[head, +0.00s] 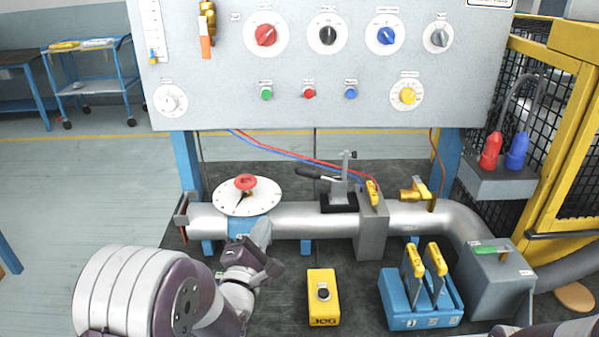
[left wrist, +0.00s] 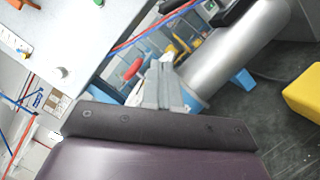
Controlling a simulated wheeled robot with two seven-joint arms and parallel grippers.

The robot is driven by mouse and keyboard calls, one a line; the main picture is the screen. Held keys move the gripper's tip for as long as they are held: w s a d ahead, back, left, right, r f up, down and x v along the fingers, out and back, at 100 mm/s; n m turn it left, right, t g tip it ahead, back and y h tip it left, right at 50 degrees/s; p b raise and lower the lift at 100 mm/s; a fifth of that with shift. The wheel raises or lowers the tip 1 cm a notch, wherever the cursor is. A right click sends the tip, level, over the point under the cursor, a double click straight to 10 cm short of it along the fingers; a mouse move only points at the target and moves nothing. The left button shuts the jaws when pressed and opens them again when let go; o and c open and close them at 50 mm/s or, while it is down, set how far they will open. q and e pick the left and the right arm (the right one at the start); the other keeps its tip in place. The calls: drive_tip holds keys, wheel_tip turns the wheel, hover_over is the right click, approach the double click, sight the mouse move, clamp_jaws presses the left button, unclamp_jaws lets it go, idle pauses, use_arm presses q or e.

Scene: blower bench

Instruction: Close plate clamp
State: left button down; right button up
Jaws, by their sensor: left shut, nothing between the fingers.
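A toggle clamp (head: 341,186) with a black-gripped handle (head: 314,174) and a grey upright stands on a black base beside the pipe (head: 296,219) in the head view. Its handle points left, lying nearly level. It is just left of a grey block on the pipe. My left gripper (head: 264,231) is shut and empty, in front of the pipe, left of and nearer than the clamp, not touching it. Its closed fingers also show in the left wrist view (left wrist: 164,72), pointing toward the pipe. My right gripper is out of view.
A white dial with a red knob (head: 245,184) stands on the pipe just behind my left gripper. A yellow JOG box (head: 323,297) and a blue block (head: 421,310) with yellow-handled parts are in front. The control panel (head: 325,65) rises behind.

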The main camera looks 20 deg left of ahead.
sight(313, 175)
use_arm(q)
drive_tip(key=w, duration=0.3)
drive_tip(key=w+r, duration=0.1)
drive_tip(key=w, duration=0.4)
drive_tip(key=shift+w+r, duration=0.3)
drive_tip(key=shift+w, duration=0.1)
drive_tip(key=shift+w+d+r+p, duration=0.1)
drive_tip(key=shift+w+d+r, duration=0.25)
drive_tip(key=shift+w, duration=0.2)
drive_tip(key=shift+w+d+r+p, duration=0.15)
drive_tip(key=shift+w+d+r, duration=0.15)
drive_tip(key=shift+w+d, duration=0.15)
drive_tip(key=shift+w+d+r+p, duration=0.1)
drive_tip(key=shift+w+d+r, duration=0.2)
drive_tip(key=shift+w, duration=0.3)
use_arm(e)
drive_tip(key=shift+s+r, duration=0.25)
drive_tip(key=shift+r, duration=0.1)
use_arm(q)
drive_tip(key=shift+r, duration=0.1)
drive_tip(key=shift+d+r+m, duration=0.1)
drive_tip(key=shift+r+m, duration=0.25)
drive_tip(key=shift+m, duration=0.05)
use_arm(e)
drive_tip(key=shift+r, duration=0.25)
